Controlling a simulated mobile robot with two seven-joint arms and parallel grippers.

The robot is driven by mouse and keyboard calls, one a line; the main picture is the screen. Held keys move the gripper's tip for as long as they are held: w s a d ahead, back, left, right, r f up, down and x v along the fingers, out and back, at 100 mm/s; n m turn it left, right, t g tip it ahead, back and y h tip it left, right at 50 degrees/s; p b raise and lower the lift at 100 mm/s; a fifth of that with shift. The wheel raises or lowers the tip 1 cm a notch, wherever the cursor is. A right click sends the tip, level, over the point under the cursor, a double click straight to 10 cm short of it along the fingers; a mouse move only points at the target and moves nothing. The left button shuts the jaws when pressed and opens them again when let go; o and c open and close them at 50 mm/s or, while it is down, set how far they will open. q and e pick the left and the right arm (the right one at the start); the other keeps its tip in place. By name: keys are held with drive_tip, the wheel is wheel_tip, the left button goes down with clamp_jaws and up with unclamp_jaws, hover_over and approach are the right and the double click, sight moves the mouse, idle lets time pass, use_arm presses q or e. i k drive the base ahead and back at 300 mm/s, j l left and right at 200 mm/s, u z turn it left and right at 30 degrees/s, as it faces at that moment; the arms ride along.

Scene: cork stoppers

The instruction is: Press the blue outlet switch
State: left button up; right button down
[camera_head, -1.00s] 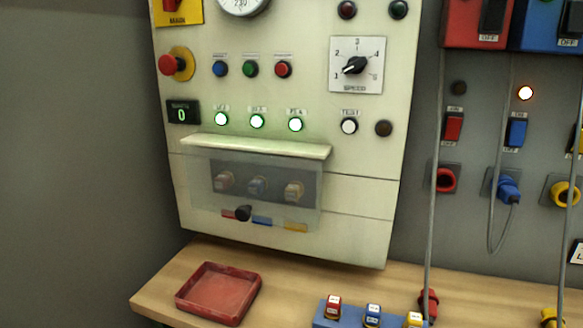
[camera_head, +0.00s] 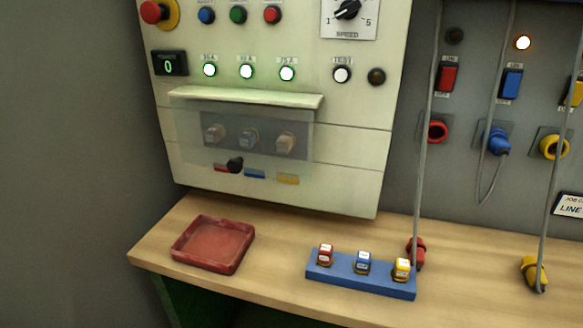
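The blue outlet switch (camera_head: 512,83) is a blue rocker on the grey wall panel at the right. An ON label is above it and a label, too small to read, is below. Neither of my grippers shows in the view.
A cream control panel (camera_head: 350,152) stands left of the switches. On the wooden bench (camera_head: 290,232) are a red tray (camera_head: 178,250), a blue rack (camera_head: 340,277) with red, blue and yellow stoppers, and loose red (camera_head: 417,254) and yellow (camera_head: 533,272) plugs on hanging cables.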

sight(513, 79)
drive_tip(key=z, duration=1.25)
